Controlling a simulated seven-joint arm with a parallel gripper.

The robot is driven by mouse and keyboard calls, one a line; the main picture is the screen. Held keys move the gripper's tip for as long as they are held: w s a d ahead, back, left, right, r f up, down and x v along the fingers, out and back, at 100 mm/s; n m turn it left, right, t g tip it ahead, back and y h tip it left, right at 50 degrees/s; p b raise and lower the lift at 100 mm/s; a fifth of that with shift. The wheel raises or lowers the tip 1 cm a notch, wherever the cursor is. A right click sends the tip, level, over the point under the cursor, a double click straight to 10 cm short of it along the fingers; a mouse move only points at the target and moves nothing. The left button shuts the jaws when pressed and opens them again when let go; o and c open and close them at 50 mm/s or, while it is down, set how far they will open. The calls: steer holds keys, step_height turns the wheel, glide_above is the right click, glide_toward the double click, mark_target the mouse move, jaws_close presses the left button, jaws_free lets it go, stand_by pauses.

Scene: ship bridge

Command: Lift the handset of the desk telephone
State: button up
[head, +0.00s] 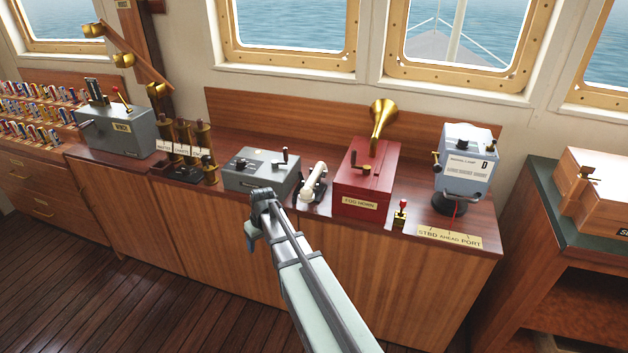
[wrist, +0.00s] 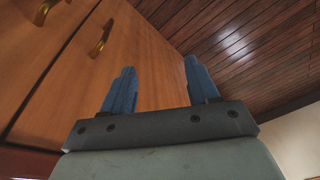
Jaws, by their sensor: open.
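The desk telephone (head: 298,205) sits on the wooden counter in the head view, between a grey box and the red fog horn box. Its pale handset (head: 313,182) lies on its dark base, slanting toward the back right. My gripper (head: 250,238) is in front of the counter's front edge, below and to the left of the telephone, apart from it. In the wrist view my gripper's two blue fingers (wrist: 158,88) are spread apart with nothing between them. The telephone does not show in the wrist view.
The grey box (head: 250,180) with levers is left of the telephone. The red fog horn box (head: 362,190) with its brass horn is close on the right. A small red-knobbed lever (head: 401,213) and a grey signal lamp (head: 467,172) stand farther right. The wrist view shows cabinet fronts (wrist: 130,45) and floor (wrist: 235,50).

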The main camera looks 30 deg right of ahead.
mark_target(314, 175)
steer(key=w+d+r+t, duration=0.1)
steer(key=w+r, duration=0.4)
steer(key=r, duration=0.5)
steer(key=w+d+r+t, duration=0.2)
steer(key=w+r, duration=0.3)
steer(key=r, duration=0.5)
steer(key=d+r+m, duration=0.1)
steer(key=d+m, duration=0.1)
steer(key=d, duration=0.1)
steer(key=s+d+r+m+g+h, duration=0.1)
steer(key=d+m, duration=0.1)
steer(key=d, duration=0.2)
steer(key=d+r+m+g, duration=0.1)
steer(key=d, duration=0.2)
steer(key=shift+s+d+r+m, duration=0.15)
steer(key=shift+d+r+m, duration=0.1)
steer(key=shift+r+m, duration=0.15)
steer(key=s+d+r+m+g+h, duration=0.1)
steer(key=s+d+r+m+g, duration=0.15)
steer(key=d+m, duration=0.5)
steer(key=shift+n+t, duration=0.35)
steer(key=shift+n, duration=0.5)
steer(key=f, duration=0.4)
steer(key=d+f, duration=0.1)
steer(key=f, duration=0.3)
steer(key=d+f, duration=0.1)
steer(key=f, duration=0.3)
steer(key=shift+w+d, duration=0.25)
steer(key=shift+w, duration=0.15)
steer(key=shift+c, duration=0.2)
